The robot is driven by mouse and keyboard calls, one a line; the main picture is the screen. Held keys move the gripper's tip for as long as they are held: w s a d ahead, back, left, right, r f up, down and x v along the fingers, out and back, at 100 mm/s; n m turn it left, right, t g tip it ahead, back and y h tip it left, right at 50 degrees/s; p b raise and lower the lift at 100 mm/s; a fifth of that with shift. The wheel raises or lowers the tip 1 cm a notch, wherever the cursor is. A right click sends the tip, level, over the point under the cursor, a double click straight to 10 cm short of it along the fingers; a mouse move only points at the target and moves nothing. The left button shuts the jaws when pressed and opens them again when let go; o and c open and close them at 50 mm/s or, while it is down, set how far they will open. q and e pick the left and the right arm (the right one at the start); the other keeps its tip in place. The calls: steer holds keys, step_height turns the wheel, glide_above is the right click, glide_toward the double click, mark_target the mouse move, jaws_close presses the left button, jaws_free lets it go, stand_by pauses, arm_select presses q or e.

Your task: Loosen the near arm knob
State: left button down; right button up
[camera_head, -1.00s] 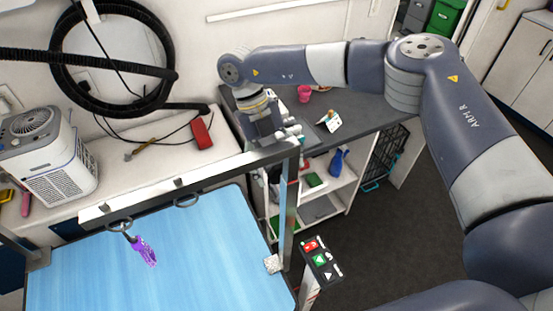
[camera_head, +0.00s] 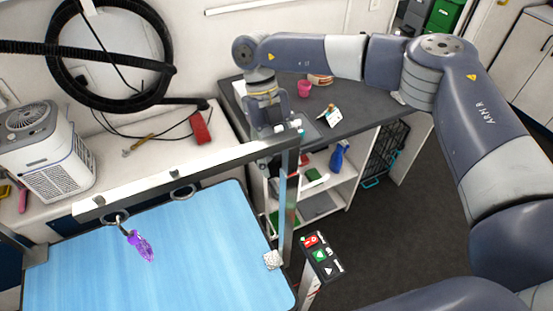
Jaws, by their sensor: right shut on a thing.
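The grooming arm (camera_head: 180,178) is a metal bar running above the blue table top (camera_head: 190,250), with an upright post (camera_head: 288,205) at its right end. My right gripper (camera_head: 287,131) is at the top corner where the bar meets the post. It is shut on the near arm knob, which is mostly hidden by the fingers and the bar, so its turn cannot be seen. My left gripper is not in view.
A control panel (camera_head: 321,257) stands right of the table. Behind are a dark counter (camera_head: 350,110) with a pink cup (camera_head: 304,88), open shelves (camera_head: 335,195) and a white dryer (camera_head: 50,155). Dark floor is clear at right.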

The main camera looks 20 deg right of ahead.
steer(key=shift+w+d+f+n+g+y+b, duration=0.1)
steer(key=shift+d+f+n+g+y+b, duration=0.35)
steer(key=shift+y+b, duration=2.05)
steer(key=shift+d+f+n+g+y+b, duration=0.15)
steer(key=shift+n+g+y+b, duration=0.65)
steer(key=shift+y+b, duration=1.65)
steer(key=shift+w+d+f+n+g+y+b, duration=0.15)
steer(key=shift+d+n+g+y+b, duration=0.45)
steer(key=shift+y+b, duration=1.9)
steer(key=shift+s+a+h+b, duration=0.1)
steer(key=shift+a+h+b, duration=0.15)
steer(key=shift+h+b, duration=0.4)
steer(key=o, duration=1.1)
steer(key=shift+c, duration=0.2)
steer(key=shift+r, duration=0.15)
